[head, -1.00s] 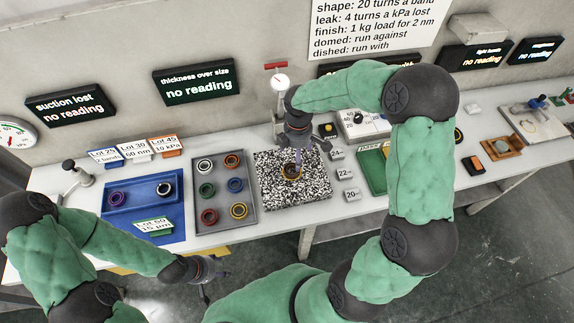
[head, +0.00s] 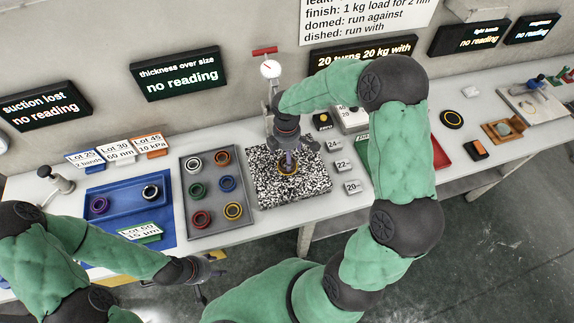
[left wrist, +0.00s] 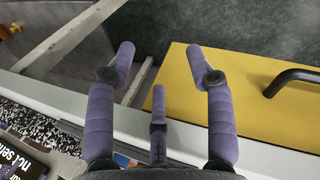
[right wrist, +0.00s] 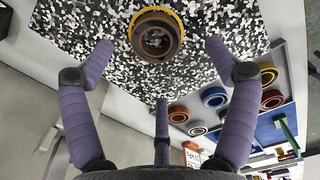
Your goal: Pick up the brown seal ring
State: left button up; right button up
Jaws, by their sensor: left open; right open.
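A brown seal ring (right wrist: 157,34) lies on a black-and-white speckled plate (right wrist: 95,45), with a yellow rim showing around it. In the head view the ring (head: 288,168) is partly hidden by the fingers of my right gripper (head: 288,158). That gripper is above the ring, pointing down. In the right wrist view, the right gripper (right wrist: 162,72) has its fingers spread, with the ring beyond the tips and nothing between them. My left gripper (head: 205,272) is open and empty, off the front edge of the bench.
A grey tray (head: 207,180) with several coloured rings stands left of the plate. A blue tray (head: 125,196) with two rings is further left. Small marked blocks (head: 343,165) stand close to the plate's right side. A yellow surface (left wrist: 240,110) lies below my left gripper.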

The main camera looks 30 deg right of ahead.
jog(key=shift+w+d+f+b, duration=0.15)
jog(key=shift+f+b, duration=0.2)
jog(key=shift+f, duration=1.15)
jog(key=shift+w+f+b, duration=0.1)
jog(key=shift+f+b, duration=0.2)
jog(key=shift+f, duration=1.15)
jog(key=c, duration=1.3)
